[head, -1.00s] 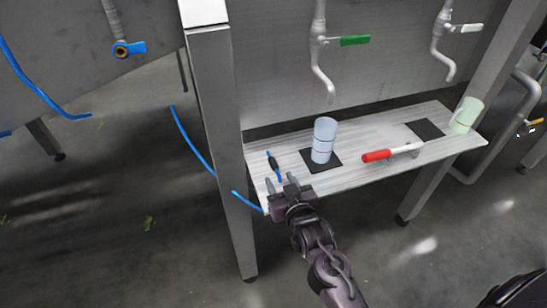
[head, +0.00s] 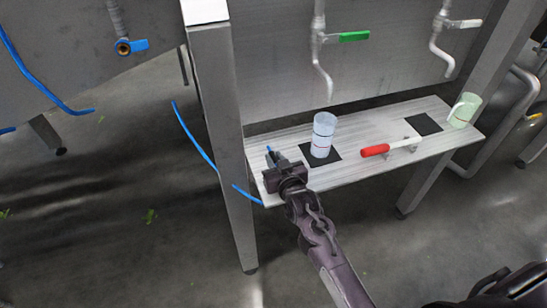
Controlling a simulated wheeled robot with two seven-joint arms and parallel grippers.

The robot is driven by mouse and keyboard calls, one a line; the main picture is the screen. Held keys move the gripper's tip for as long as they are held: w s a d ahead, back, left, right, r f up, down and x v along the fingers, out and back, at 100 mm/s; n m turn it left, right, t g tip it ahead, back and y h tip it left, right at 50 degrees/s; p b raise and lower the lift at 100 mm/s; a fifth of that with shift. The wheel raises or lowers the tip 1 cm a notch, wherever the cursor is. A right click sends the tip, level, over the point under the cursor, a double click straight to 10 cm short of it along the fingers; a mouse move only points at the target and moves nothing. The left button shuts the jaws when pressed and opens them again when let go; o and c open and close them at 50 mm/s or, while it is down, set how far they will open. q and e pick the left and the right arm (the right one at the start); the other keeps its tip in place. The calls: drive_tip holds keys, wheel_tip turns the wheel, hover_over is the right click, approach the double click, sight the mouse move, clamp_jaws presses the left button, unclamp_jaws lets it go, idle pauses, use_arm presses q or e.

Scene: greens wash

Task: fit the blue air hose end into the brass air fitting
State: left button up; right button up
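A blue hose (head: 195,138) hangs at the left of the table leg, passes behind it and ends near the shelf's front left corner (head: 258,203). Another blue hose (head: 40,88) hangs at the upper left with a free end. A brass-coloured round fitting (head: 123,47) with a blue lever is on the grey panel at the upper left; I cannot tell whether it is the air fitting. My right gripper (head: 277,157) is over the shelf's left end, at a small black-and-blue piece (head: 268,149) that it mostly hides. Its grip is unclear. My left gripper is out of view.
The metal shelf (head: 350,175) holds a clear cup (head: 323,135) on a black mat, a red-handled tool (head: 376,150), another black mat (head: 423,124) and a greenish cup (head: 464,110). A table leg (head: 225,130) stands left of my gripper. Pipes with valves hang above.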

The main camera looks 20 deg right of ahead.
clamp_jaws()
drive_tip(key=shift+r, duration=0.5)
drive_tip(key=shift+s+r+b, duration=0.15)
drive_tip(key=shift+s+b, duration=0.1)
drive_tip(key=shift+b, duration=0.05)
drive_tip(key=s+b, duration=0.2)
drive_tip(key=s, duration=1.5)
drive_tip(key=shift+s+d, duration=0.25)
drive_tip(key=shift+d, duration=0.05)
drive_tip(key=shift+r, duration=0.2)
